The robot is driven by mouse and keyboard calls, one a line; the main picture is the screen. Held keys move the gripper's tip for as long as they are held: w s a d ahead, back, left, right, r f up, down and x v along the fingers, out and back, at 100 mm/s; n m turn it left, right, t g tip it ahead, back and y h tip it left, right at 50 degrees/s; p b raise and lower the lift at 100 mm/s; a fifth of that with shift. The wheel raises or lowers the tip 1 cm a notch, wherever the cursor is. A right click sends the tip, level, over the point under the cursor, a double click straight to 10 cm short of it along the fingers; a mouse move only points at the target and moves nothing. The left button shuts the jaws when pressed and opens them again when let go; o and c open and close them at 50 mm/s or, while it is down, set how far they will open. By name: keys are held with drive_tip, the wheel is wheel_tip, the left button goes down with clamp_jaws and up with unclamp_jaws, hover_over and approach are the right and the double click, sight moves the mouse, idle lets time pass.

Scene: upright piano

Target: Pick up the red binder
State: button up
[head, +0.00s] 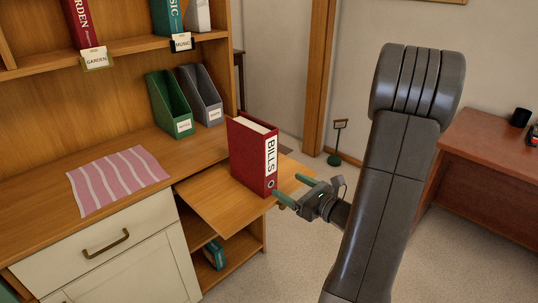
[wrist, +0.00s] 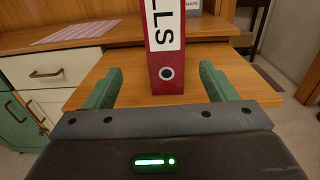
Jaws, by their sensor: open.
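The red binder (head: 252,156) stands upright on a pull-out wooden board (head: 206,200), with a white spine label reading "BILLS". My gripper (head: 293,190) is in front of the binder's spine, open and empty. In the wrist view the binder (wrist: 166,77) shows between and beyond the two green fingers of my gripper (wrist: 160,88), with a clear gap on each side. The binder's top is cut off in that view.
A green file holder (head: 168,104) and a grey one (head: 201,96) stand on the desk behind. A pink striped cloth (head: 118,180) lies at left. Labelled binders stand on the shelf above. A reddish desk (head: 490,165) is at right, with open floor between.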

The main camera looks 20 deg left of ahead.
sight(272, 172)
drive_tip(key=shift+t, duration=0.3)
drive_tip(key=x, duration=0.8)
drive_tip(key=shift+w+d, duration=0.1)
drive_tip(key=shift+w, duration=0.25)
drive_tip(key=shift+x, duration=2.95)
drive_tip(key=shift+s+r, duration=0.1)
drive_tip(key=shift+r, duration=0.05)
drive_tip(key=shift+c, duration=0.5)
drive_tip(key=c, duration=1.5)
